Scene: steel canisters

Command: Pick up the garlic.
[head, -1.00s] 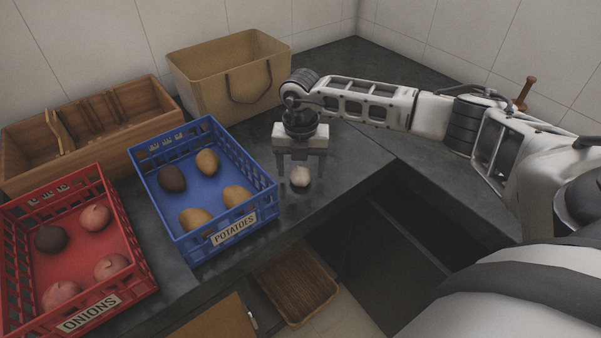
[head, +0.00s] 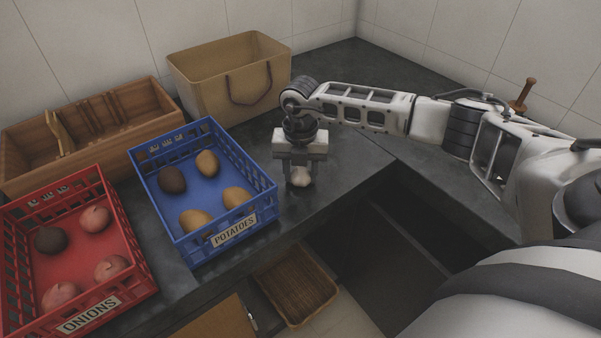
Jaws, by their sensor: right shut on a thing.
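The garlic (head: 300,179) is a small whitish bulb on the dark counter, just right of the blue crate. My right gripper (head: 300,174) points down over it, with its fingers closed around the bulb. The upper part of the garlic is hidden between the fingers. It is at or very near the counter surface; I cannot tell whether there is a gap under it. My left gripper is not in view.
A blue crate (head: 262,222) labelled POTATOES and a red crate (head: 140,270) labelled ONIONS stand to the left. Behind are a wooden divided box (head: 110,150) and a tan bin (head: 195,88). The counter's (head: 345,160) front edge is close to the garlic.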

